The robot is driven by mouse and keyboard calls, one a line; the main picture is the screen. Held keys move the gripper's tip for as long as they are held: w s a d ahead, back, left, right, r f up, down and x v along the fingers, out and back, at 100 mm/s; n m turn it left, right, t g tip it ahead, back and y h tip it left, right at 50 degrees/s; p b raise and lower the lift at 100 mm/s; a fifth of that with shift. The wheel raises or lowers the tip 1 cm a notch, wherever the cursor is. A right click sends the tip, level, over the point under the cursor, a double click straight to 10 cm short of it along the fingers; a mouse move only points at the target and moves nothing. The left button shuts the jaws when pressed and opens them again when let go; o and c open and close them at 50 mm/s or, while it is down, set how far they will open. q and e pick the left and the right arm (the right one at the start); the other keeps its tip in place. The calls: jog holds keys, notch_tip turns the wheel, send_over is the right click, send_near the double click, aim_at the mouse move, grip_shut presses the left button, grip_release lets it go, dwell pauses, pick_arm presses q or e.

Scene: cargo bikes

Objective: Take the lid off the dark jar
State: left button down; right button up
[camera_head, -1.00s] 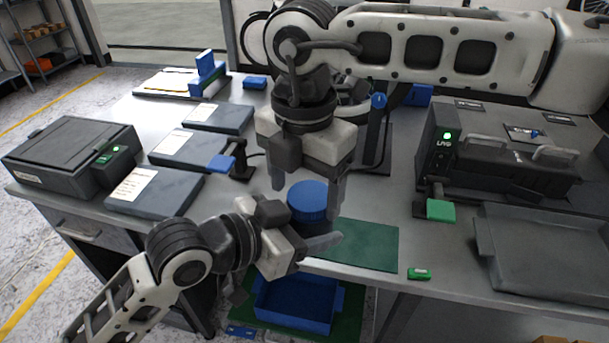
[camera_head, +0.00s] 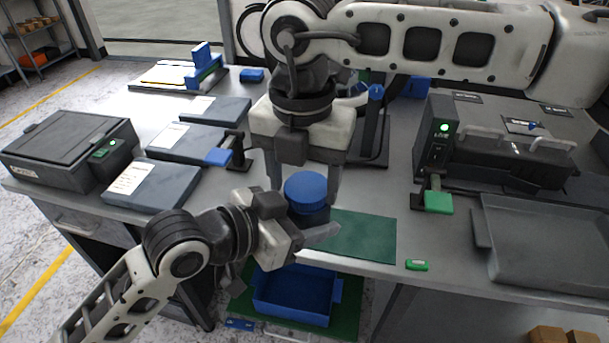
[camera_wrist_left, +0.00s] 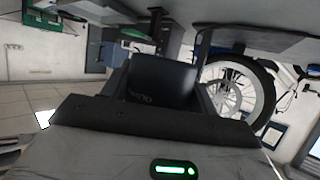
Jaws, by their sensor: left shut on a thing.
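The dark jar (camera_head: 316,214) stands near the front edge of the bench with its round blue lid (camera_head: 306,188) on top. Most of the jar's body is hidden by the lid and my left gripper. My left gripper (camera_head: 316,236) comes in low from the left and is shut on the jar. The left wrist view shows the dark jar (camera_wrist_left: 160,80) close up between the fingers. My right gripper (camera_head: 303,180) points down from above, its fingers apart on both sides of the lid. A gap shows between the left-hand finger and the lid.
A green mat (camera_head: 362,236) lies right of the jar, with a small green piece (camera_head: 416,265) beyond it. A grey tray (camera_head: 545,245) and a dark machine (camera_head: 500,150) stand at the right. Flat grey boxes (camera_head: 155,186) lie at the left. A blue bin (camera_head: 295,298) sits below the bench edge.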

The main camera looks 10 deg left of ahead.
jog(key=o, duration=0.3)
jog(key=shift+a+r, duration=0.1)
jog(key=shift+a, duration=0.1)
jog(key=shift+d, duration=0.1)
notch_tip(320, 180, up, 4)
jog(key=shift+r, duration=0.1)
jog(key=shift+c, duration=0.4)
jog(key=r, duration=0.2)
jog(key=r+n, duration=0.1)
jog(key=shift+w+d+r, duration=0.1)
jog(key=shift+d+r, duration=0.15)
jog(key=shift+d, duration=0.1)
notch_tip(320, 180, down, 8)
jog(key=shift+r, duration=0.1)
